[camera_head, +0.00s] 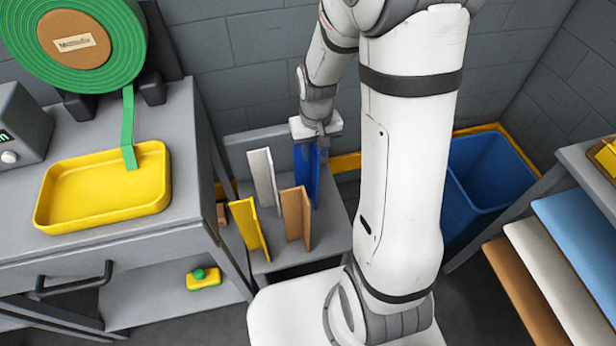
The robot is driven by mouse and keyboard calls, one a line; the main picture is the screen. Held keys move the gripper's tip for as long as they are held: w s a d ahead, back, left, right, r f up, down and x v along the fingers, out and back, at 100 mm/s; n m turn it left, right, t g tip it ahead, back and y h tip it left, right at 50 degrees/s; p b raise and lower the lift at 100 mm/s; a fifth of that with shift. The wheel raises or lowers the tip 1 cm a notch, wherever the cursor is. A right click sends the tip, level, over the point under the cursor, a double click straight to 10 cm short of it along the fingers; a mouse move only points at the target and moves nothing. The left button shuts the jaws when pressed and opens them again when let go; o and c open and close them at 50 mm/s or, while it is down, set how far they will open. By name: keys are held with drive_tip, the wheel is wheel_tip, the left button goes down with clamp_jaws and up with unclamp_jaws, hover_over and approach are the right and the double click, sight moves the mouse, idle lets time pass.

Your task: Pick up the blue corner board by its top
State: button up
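The blue corner board (306,177) stands upright at the back of a low grey stand (270,262). My gripper (316,138) points down from above, right at the board's top edge. The dark fingers overlap the top of the board in this view. I cannot tell whether they are closed on it or only around it. My own arm covers the area just to the right of the board.
A white board (263,177), a brown board (296,213) and a yellow board (249,227) stand near the blue one. A workbench with a yellow tray (105,190) is at left. A blue bin (485,175) stands at right.

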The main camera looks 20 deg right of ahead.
sight(315, 159)
drive_tip(key=f, duration=0.2)
drive_tip(key=w+f+b, duration=0.1)
drive_tip(key=f, duration=0.1)
drive_tip(key=shift+d, duration=0.2)
drive_tip(key=shift+f, duration=0.45)
drive_tip(key=shift+c, duration=0.3)
clamp_jaws()
